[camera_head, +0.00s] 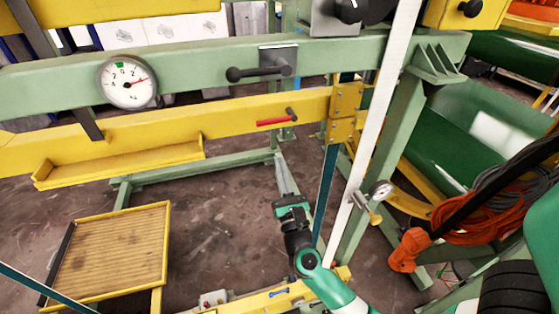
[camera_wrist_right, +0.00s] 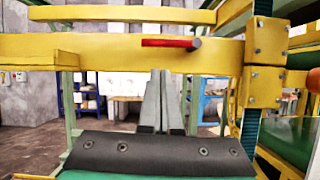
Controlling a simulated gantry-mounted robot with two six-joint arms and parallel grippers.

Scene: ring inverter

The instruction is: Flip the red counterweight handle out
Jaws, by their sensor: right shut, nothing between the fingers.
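The red counterweight handle (camera_head: 272,122) lies roughly level along the front of the yellow beam (camera_head: 225,117), with its dark pivot at its right end. It also shows in the right wrist view (camera_wrist_right: 168,43), above my fingertips. My right gripper (camera_head: 280,160) points up toward the beam from below. Its pale fingers (camera_wrist_right: 160,76) are shut with nothing between them. They look apart from the handle and below it. My left gripper is not in view.
A green beam with a dial gauge (camera_head: 127,82) and a black-knobbed lever (camera_head: 258,72) runs above. A white post (camera_head: 375,130) and yellow hinge bracket (camera_head: 344,113) stand to the right. A wooden-slatted tray (camera_head: 112,252) is lower left. Orange cable (camera_head: 478,205) hangs at right.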

